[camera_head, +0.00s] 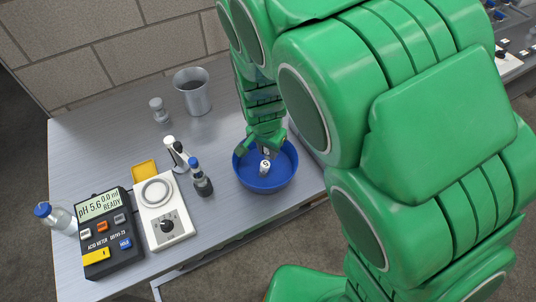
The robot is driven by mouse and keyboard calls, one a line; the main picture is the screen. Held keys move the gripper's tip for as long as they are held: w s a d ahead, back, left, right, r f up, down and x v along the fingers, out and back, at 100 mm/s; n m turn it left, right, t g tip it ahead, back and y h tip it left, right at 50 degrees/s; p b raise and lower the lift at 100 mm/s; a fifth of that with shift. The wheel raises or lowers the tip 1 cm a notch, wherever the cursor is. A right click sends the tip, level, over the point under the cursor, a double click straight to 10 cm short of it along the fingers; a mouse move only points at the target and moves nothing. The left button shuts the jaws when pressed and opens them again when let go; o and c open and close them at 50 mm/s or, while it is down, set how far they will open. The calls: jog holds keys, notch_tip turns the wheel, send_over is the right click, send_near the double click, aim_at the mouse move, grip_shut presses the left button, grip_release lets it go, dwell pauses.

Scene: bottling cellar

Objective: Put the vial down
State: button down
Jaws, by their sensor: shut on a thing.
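My gripper (266,147) reaches down into the blue bowl (262,187) near the right side of the bench. It is shut on a small white vial (265,168) with a dark mark on its side. The vial looks roughly upright, inside the bowl's outline. I cannot tell whether its base touches the bowl's floor. The green fingers partly cover the vial's top and the far part of the bowl.
A dark bottle with a blue cap (202,180) stands close left of the bowl. Farther left are a stirrer plate (164,222), an acid meter (107,244) and a clear bottle (62,222). A metal beaker (193,98) stands behind. The back left bench (95,140) is clear.

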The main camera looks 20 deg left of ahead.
aim_at(268, 156)
jog(key=shift+f, duration=1.55)
jog(key=shift+f, duration=0.2)
jog(key=c, duration=0.9)
grip_release()
jog(key=shift+r, duration=0.1)
jog(key=r, duration=0.4)
jog(key=s+r, duration=0.1)
jog(key=r, duration=0.7)
jog(key=shift+s+a, duration=0.15)
